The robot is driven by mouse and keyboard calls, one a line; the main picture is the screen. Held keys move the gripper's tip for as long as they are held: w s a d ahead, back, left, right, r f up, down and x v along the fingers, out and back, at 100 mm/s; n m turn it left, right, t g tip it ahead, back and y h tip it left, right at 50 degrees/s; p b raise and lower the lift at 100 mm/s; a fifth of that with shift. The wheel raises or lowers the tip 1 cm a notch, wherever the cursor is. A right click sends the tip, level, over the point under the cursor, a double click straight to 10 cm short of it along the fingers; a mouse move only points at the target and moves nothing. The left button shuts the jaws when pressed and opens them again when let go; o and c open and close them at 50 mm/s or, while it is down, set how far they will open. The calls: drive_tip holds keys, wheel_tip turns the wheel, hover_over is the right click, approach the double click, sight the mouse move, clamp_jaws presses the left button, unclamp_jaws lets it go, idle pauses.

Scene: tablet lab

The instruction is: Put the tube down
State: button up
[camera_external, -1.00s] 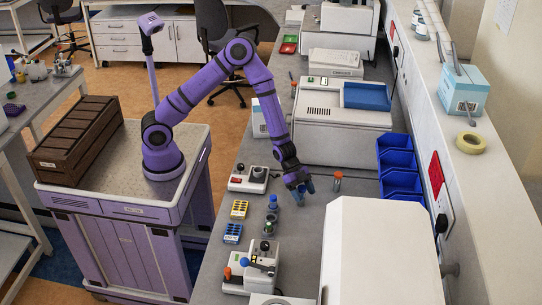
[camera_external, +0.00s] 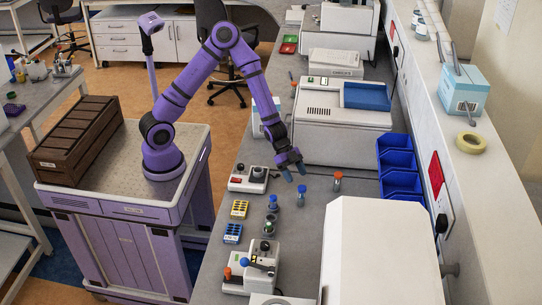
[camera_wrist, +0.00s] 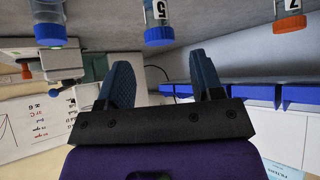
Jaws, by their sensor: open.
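A tube with a blue cap (camera_external: 301,194) stands upright on the grey bench. The wrist view shows a blue-capped tube marked 5 (camera_wrist: 159,34) beyond my fingertips. My gripper (camera_external: 296,170) is open and empty, just above and behind the blue-capped tube in the external view, apart from it. Its two blue fingers (camera_wrist: 164,82) are spread in the wrist view, with nothing between them. A tube with an orange cap (camera_external: 338,180) stands to the right; it shows in the wrist view marked 7 (camera_wrist: 289,24).
Blue bins (camera_external: 400,180) stand on the right. A white machine (camera_external: 345,130) lies behind, and a large white housing (camera_external: 380,250) in front. A small device (camera_external: 249,179), yellow rack (camera_external: 239,209) and blue rack (camera_external: 232,233) are to the left.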

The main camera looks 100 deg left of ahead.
drive_tip(key=s+a+r+n+g+y, duration=0.15)
drive_tip(key=s+a+r+y, duration=0.3)
drive_tip(key=s+r, duration=0.45)
drive_tip(key=s+a+r+n+y, duration=0.3)
drive_tip(key=s+a+r+y, duration=0.15)
drive_tip(key=s+r, duration=0.45)
drive_tip(key=s+d+r+n+h, duration=0.1)
drive_tip(key=s+r+n, duration=0.1)
drive_tip(key=s+r, duration=0.3)
drive_tip(key=s+d+r+n+h, duration=0.1)
drive_tip(key=s+r, duration=0.4)
drive_tip(key=s, duration=0.9)
drive_tip(key=shift+d+n+h, duration=0.3)
drive_tip(key=shift+d+n, duration=0.35)
drive_tip(key=shift+n, duration=0.1)
